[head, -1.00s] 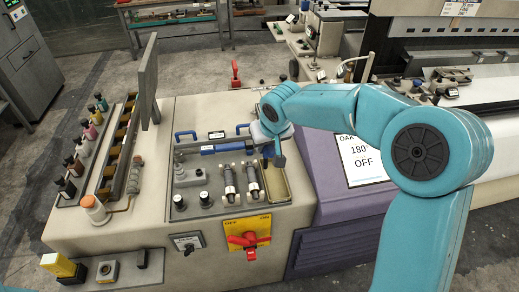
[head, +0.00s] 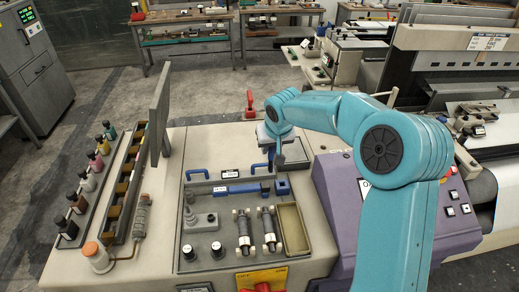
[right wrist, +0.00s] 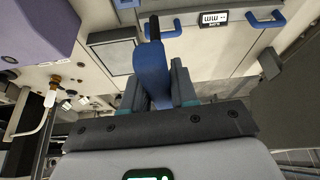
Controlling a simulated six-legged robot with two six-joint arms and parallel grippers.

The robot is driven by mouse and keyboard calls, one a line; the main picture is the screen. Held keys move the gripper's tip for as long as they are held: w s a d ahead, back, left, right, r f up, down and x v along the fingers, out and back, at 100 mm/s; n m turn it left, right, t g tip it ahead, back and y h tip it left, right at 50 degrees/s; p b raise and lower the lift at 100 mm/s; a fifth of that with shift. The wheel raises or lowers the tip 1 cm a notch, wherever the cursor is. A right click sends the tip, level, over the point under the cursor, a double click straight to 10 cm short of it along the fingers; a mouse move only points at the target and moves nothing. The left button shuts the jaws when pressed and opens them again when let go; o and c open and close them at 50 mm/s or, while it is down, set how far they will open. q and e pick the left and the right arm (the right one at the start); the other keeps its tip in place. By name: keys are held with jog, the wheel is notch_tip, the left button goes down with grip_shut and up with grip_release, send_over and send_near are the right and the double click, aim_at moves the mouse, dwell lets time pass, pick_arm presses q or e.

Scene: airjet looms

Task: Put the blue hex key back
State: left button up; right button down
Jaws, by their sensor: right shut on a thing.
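In the right wrist view, a blue-handled tool with a dark tip, which looks like the blue hex key (right wrist: 150,72), stands between the fingers of my right gripper (right wrist: 160,88). The gripper is shut on it. In the head view, my right gripper (head: 278,140) is above the back right of the grey tool tray (head: 212,262), near a blue block (head: 282,187) and a blue bar (head: 232,188). The key is hard to make out there. My left gripper is not in view.
Blue handles (head: 197,173) stand at the tray's back edge. An upright grey panel (head: 160,118) and a row of small bottles (head: 88,181) are to the left. The purple loom housing (head: 338,200) is right of the tray. An empty yellowish bin (head: 292,230) sits in the tray.

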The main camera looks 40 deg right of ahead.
jog(key=s+d+f+b, duration=0.1)
jog(key=d+f+b, duration=0.3)
jog(key=f+b, duration=0.1)
jog(key=shift+s+f+m, duration=0.25)
jog(key=shift+f+m, duration=0.15)
jog(key=shift+f, duration=0.25)
dwell(0.6)
jog(key=shift+s+d+b, duration=0.1)
jog(key=shift+b, duration=0.25)
